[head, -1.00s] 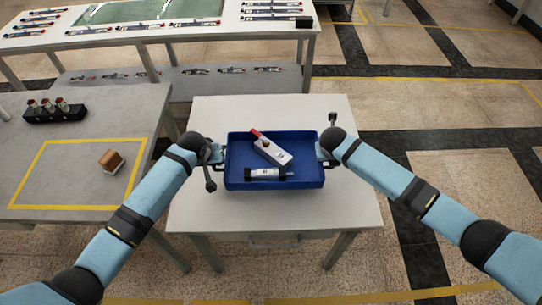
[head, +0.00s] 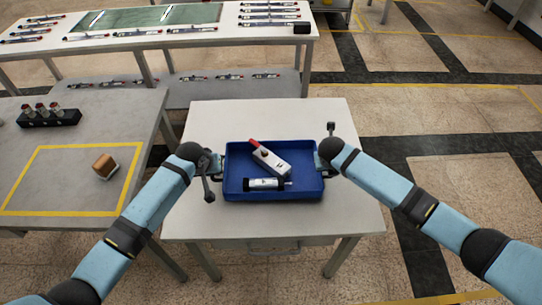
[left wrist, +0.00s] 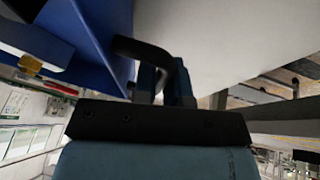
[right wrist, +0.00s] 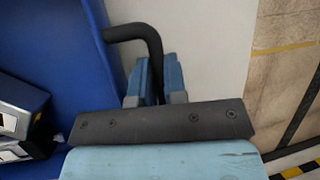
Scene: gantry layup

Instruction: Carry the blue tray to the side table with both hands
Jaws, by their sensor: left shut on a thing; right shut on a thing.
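The blue tray (head: 273,197) is over the small white table (head: 345,210), level as far as I can see. I cannot tell whether it touches the tabletop. In it lie a grey box-like tool with a red tip (head: 270,158) and a dark cylinder with a white label (head: 264,184). My left gripper (head: 216,164) is shut on the tray's black handle at its left end; the handle also shows in the left wrist view (left wrist: 150,52). My right gripper (head: 321,161) is shut on the handle at the right end, seen in the right wrist view (right wrist: 140,35).
A grey table (head: 60,170) at left carries a yellow-taped area, a brown block (head: 104,166) and a black rack with small bottles (head: 48,116). A long white workbench (head: 200,35) with several tools stands behind. Floor to the right is open.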

